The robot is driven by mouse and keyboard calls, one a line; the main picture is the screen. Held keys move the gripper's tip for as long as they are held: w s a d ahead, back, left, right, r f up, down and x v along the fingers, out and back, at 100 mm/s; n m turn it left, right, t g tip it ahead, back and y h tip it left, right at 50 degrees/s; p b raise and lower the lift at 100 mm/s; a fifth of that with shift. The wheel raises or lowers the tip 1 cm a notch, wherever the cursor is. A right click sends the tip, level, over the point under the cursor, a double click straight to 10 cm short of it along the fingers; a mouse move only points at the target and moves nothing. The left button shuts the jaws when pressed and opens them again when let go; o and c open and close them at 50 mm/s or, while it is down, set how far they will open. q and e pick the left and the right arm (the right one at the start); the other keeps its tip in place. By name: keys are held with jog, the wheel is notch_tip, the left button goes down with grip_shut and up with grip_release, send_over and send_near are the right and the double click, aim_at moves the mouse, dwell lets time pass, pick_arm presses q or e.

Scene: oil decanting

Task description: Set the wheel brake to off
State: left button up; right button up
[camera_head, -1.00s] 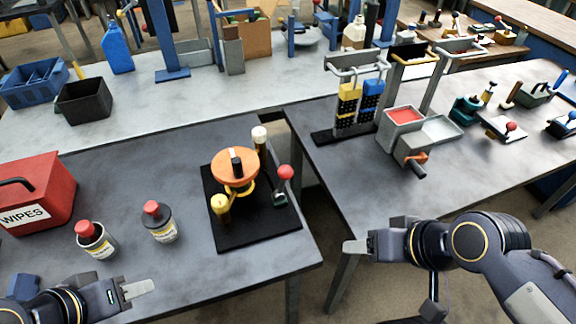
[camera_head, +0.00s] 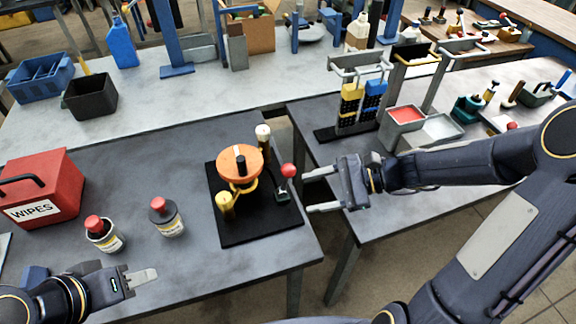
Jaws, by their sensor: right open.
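An orange wheel (camera_head: 240,163) stands on a black base plate (camera_head: 258,232) on the left table. At the plate's right side is a short lever with a red ball knob (camera_head: 289,170), rising from a small dark green mount (camera_head: 282,194); it looks like the wheel brake. It is roughly upright, leaning slightly right. My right gripper (camera_head: 309,191) is open and empty. Its fingers point left, just right of the knob and apparently apart from it. My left gripper (camera_head: 147,277) is low at the left over the table, away from the wheel; its finger spacing is unclear.
Two red-capped bottles (camera_head: 103,235) (camera_head: 167,217) and a red wipes box (camera_head: 45,188) stand left of the plate. A yellow-and-blue rack (camera_head: 358,100) and grey trays (camera_head: 440,131) are on the right table. A gap separates the tables.

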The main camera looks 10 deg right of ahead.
aim_at(288, 170)
jog(key=w+d+f+m+t+y, duration=0.3)
jog(key=w+f+m+t, duration=0.2)
jog(key=w+m, duration=0.35)
jog(key=shift+m, duration=0.35)
jog(key=p+x, duration=0.1)
jog(key=x, duration=0.4)
jog(key=p+x, duration=0.1)
jog(key=x, duration=0.1)
jog(key=shift+s+a+f+p, duration=0.1)
jog(key=shift+a+p, duration=0.25)
jog(key=shift+a, duration=0.1)
jog(key=shift+c, duration=0.4)
grip_shut()
